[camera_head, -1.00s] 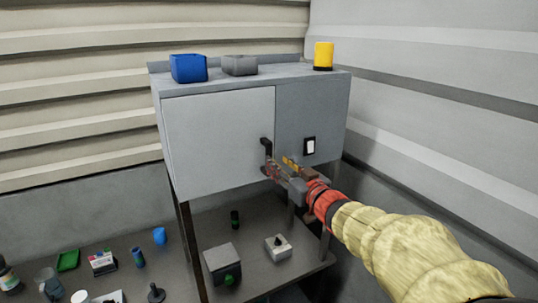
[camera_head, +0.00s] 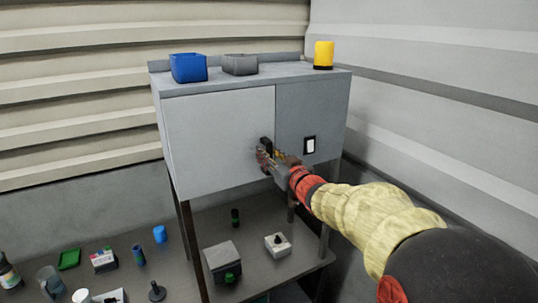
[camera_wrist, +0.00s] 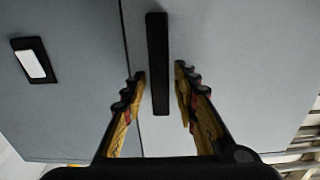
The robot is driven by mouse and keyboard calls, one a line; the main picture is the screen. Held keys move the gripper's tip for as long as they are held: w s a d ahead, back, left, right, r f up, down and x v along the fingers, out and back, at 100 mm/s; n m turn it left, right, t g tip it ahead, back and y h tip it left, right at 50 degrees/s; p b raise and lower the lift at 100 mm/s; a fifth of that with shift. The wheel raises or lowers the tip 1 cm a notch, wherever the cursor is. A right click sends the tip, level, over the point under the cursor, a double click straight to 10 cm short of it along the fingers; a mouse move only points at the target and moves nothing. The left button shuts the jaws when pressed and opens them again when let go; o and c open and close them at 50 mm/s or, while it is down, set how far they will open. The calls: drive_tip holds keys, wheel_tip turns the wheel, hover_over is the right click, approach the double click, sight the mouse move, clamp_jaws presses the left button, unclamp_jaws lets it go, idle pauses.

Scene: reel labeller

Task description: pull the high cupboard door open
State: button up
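The high cupboard is a grey box on legs, with its door (camera_head: 215,135) on the left part of the front, shut. The black bar handle (camera_head: 266,143) is upright near the door's right edge. It also shows in the wrist view as a dark vertical bar (camera_wrist: 157,65). My gripper (camera_head: 267,158) is at the handle in the head view and hides its lower part. In the wrist view my gripper (camera_wrist: 161,85) is open, with one finger on each side of the handle and a gap visible on both sides.
A white switch in a black frame (camera_head: 310,145) is on the fixed panel right of the door. A blue bin (camera_head: 188,68), a grey bin (camera_head: 240,65) and a yellow cylinder (camera_head: 323,55) stand on top. Small items stand on the bench below, including a grey box (camera_head: 222,258).

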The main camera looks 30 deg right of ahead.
drive_tip(key=c, duration=0.6)
clamp_jaws()
